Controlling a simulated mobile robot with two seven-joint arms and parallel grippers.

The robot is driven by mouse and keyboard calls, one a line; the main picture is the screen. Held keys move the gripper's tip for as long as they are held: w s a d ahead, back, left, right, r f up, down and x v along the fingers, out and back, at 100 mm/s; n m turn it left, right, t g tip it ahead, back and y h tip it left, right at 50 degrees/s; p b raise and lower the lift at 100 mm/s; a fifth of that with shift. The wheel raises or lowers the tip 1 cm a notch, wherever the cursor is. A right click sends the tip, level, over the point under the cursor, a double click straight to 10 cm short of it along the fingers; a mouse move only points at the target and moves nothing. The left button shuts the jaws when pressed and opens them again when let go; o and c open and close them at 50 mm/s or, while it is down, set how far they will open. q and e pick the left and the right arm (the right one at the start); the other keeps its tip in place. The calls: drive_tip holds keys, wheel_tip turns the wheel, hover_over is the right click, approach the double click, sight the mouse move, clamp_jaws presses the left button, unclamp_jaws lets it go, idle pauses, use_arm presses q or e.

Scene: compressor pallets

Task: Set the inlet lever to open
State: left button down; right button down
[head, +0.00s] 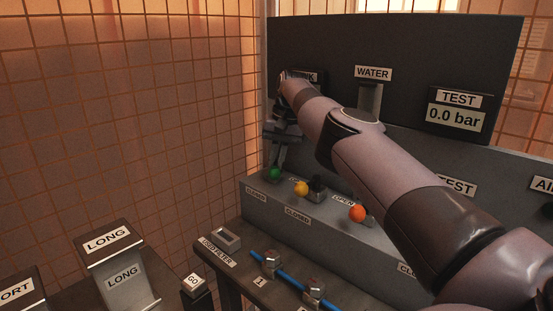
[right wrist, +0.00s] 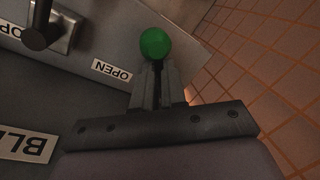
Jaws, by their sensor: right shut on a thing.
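My right gripper (head: 277,158) reaches down to the far left end of the grey valve bench. It is shut on a lever with a green ball knob (head: 274,174). In the right wrist view the fingers (right wrist: 153,86) are close together just below the green knob (right wrist: 155,43), and hide the stem. An OPEN label (right wrist: 112,70) lies beside the fingers there. In the head view a label (head: 256,194), seemingly CLOSED, is below the green knob. No inlet label is readable. My left gripper is not in view.
Right of the green knob stand levers with a yellow knob (head: 301,188) and an orange knob (head: 357,213). A dark panel behind carries WATER (head: 373,73) and a TEST gauge (head: 457,117) reading 0.0 bar. A table with a blue rod (head: 291,282) is in front. A tiled wall is left.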

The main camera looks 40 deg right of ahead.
drive_tip(key=shift+s+a+f, duration=0.1)
drive_tip(key=shift+a+f, duration=0.1)
drive_tip(key=shift+a, duration=0.15)
drive_tip(key=c, duration=1.2)
unclamp_jaws()
drive_tip(key=shift+r, duration=0.15)
drive_tip(key=shift+d, duration=0.15)
